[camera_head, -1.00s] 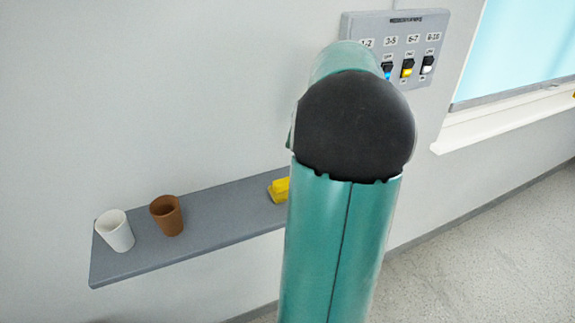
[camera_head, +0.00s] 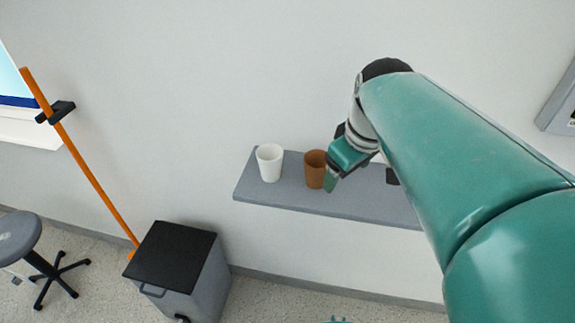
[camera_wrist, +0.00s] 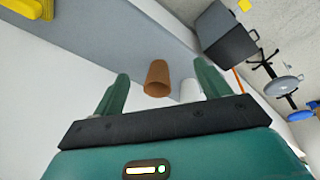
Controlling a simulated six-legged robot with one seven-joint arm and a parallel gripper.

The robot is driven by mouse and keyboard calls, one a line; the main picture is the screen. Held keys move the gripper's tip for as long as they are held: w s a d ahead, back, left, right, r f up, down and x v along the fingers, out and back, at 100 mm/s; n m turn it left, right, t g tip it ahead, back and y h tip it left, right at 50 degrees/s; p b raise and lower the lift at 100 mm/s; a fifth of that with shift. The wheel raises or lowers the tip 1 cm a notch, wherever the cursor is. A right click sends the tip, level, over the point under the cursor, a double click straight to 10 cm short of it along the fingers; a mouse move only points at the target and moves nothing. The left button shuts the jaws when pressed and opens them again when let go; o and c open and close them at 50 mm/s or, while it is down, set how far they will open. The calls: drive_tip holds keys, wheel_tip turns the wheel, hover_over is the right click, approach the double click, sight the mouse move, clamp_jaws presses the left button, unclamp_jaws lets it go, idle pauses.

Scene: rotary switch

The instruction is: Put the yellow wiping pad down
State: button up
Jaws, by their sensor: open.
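The yellow wiping pad (camera_wrist: 28,9) lies on the grey shelf (camera_head: 290,203) in the upper left corner of the wrist view, partly cut off by the frame. In the head view the pad is not visible; my arm covers the right part of the shelf. My gripper (camera_wrist: 162,80) is open with nothing between its fingers. In the head view my gripper (camera_head: 338,172) is beside the brown cup, overlapping its right edge in the picture. The pad is off to the left of both fingers in the wrist view.
A brown cup (camera_head: 315,170) and a white cup (camera_head: 269,163) stand on the shelf near my gripper. A grey bin with a black lid (camera_head: 173,255), an orange pole (camera_head: 92,172) and a stool (camera_head: 18,236) are at the left. A panel edge (camera_head: 560,105) shows at right.

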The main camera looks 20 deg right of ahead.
drive_tip(key=s+a+f+m+t, duration=0.2)
drive_tip(key=s+a+m, duration=0.1)
drive_tip(key=a, duration=0.6)
drive_tip(key=shift+s+a+m+t, duration=0.3)
drive_tip(key=shift+s+a+m, duration=0.1)
drive_tip(key=shift+s, duration=0.45)
drive_tip(key=shift+d+f, duration=0.1)
